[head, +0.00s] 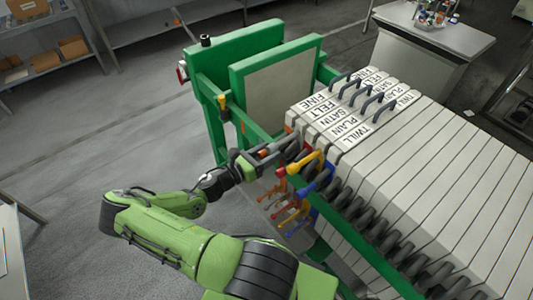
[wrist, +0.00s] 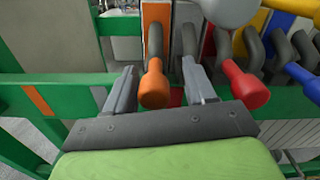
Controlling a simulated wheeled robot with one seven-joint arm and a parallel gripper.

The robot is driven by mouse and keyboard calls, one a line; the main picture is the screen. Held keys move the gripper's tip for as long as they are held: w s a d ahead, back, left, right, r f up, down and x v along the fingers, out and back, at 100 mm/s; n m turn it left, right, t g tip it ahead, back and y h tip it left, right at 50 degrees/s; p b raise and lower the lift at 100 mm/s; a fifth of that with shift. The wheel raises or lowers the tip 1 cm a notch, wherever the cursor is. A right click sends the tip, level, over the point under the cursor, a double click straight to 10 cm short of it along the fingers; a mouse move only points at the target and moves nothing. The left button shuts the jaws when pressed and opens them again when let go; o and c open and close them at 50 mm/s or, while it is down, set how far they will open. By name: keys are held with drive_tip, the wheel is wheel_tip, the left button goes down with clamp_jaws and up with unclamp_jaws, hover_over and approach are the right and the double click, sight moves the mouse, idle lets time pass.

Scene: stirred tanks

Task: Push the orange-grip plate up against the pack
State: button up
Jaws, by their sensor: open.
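The orange-grip plate shows in the wrist view as an orange edge (wrist: 156,14) with a dark curved handle ending in an orange grip (wrist: 154,86). My gripper (wrist: 160,88) is open, with one finger on each side of that grip and a visible gap on both sides. In the head view my gripper (head: 268,152) reaches the rail at the near end of the pack (head: 425,175), and a bit of orange shows between its fingers. The pack is a row of pale plates with labelled tops. I cannot tell how wide any gap between the orange-grip plate and the pack is.
A red grip (wrist: 241,84) sits right of my right finger. Yellow (head: 306,161) and blue (head: 315,183) grips follow along the pack. A green rail (wrist: 62,97) runs beside the fingers. A green-framed end plate (head: 280,85) stands at the left.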

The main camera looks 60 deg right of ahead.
drive_tip(key=v, duration=1.5)
drive_tip(key=shift+w+a, duration=0.2)
drive_tip(key=shift+a, duration=0.15)
